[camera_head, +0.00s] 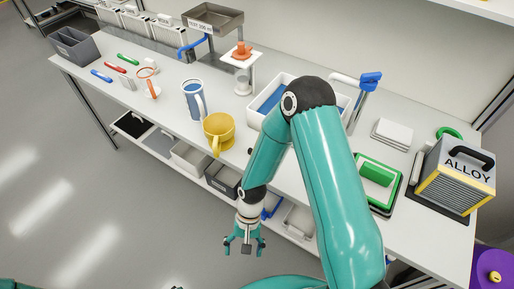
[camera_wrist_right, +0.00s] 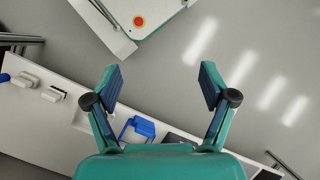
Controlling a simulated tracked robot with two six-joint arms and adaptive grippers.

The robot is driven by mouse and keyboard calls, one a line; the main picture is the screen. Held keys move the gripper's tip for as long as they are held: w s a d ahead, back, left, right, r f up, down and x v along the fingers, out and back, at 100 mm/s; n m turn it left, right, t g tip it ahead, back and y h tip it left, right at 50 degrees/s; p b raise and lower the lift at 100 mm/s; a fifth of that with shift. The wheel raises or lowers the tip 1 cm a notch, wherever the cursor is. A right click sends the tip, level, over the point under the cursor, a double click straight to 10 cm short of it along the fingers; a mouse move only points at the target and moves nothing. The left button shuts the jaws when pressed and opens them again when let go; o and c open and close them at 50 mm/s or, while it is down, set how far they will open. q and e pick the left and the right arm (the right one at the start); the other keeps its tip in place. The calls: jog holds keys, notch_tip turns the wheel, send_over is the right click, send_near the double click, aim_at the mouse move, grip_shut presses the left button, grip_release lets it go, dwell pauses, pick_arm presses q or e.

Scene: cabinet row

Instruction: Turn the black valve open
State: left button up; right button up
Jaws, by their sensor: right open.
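I cannot make out a black valve for certain in either view. A small dark spot (camera_head: 250,151) shows at the bench's front edge, partly beside my arm, too small to identify. My right gripper (camera_head: 245,243) hangs in front of the bench, below its top, over the floor side. It is open and empty, clear of the bench top. My left gripper is not in view.
Bins (camera_head: 190,157) sit on the lower shelf. Floor at left is clear.

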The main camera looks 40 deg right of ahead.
jog(key=w+d+r+m+h, duration=0.2)
jog(key=w+d+r+m, duration=0.2)
jog(key=w+d+r, duration=0.8)
jog(key=w+d+r+m+t+h+p, duration=0.1)
jog(key=w+d+r+t, duration=0.2)
jog(key=r, duration=0.7)
jog(key=w+d+r+m+h+p, duration=0.1)
jog(key=w+d+r+m, duration=0.2)
jog(key=r, duration=0.6)
jog(key=shift+n, duration=0.7)
jog(key=f, duration=1.1)
jog(key=w+f+p, duration=0.1)
jog(key=f, duration=0.4)
jog(key=shift+w+a+f, duration=0.1)
jog(key=shift+a+f, duration=0.15)
